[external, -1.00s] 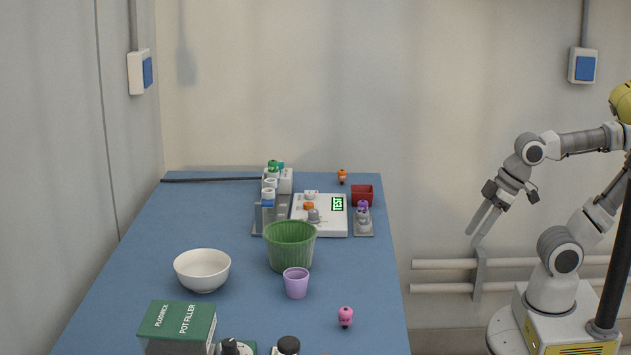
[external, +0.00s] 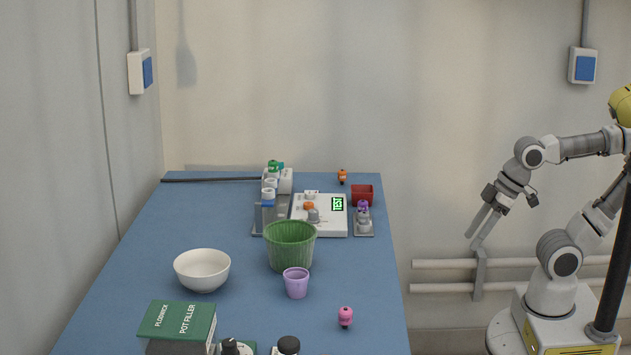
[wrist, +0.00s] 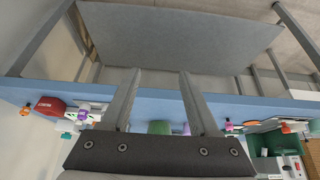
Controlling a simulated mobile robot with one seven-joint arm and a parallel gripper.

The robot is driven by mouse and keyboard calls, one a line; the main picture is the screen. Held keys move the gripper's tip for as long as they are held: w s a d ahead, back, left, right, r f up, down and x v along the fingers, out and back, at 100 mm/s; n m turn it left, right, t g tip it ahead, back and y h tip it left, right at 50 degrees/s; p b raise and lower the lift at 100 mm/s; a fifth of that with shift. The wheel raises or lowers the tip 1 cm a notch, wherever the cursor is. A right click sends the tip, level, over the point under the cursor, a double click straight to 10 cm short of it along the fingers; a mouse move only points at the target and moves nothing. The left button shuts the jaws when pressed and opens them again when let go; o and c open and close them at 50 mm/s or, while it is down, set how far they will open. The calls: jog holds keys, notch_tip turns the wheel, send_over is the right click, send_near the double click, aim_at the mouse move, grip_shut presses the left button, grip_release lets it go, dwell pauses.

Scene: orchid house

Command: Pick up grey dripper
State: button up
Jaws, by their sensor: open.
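A small grey knob-shaped piece (external: 313,216), which looks like the grey dripper, sits on the white tester (external: 335,227) with the lit display, below an orange piece (external: 308,206). Another grey form (external: 363,217) shows on a small grey stand beside the tester, under a purple piece (external: 363,204), so I cannot be sure which is the dripper. My gripper (external: 475,236) is open and empty, off the table to its right. In the wrist view my two fingers (wrist: 157,76) are apart with nothing between them; I cannot make out the grey piece there.
The blue table (external: 150,255) also holds a green pot (external: 290,248), a purple cup (external: 296,284), a white bowl (external: 202,271), a red box (external: 362,194), a bottle rack (external: 258,227) and a pot filler box (external: 178,322). A wall pipe (external: 440,264) runs below my gripper.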

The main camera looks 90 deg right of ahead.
jog(key=c, duration=0.3)
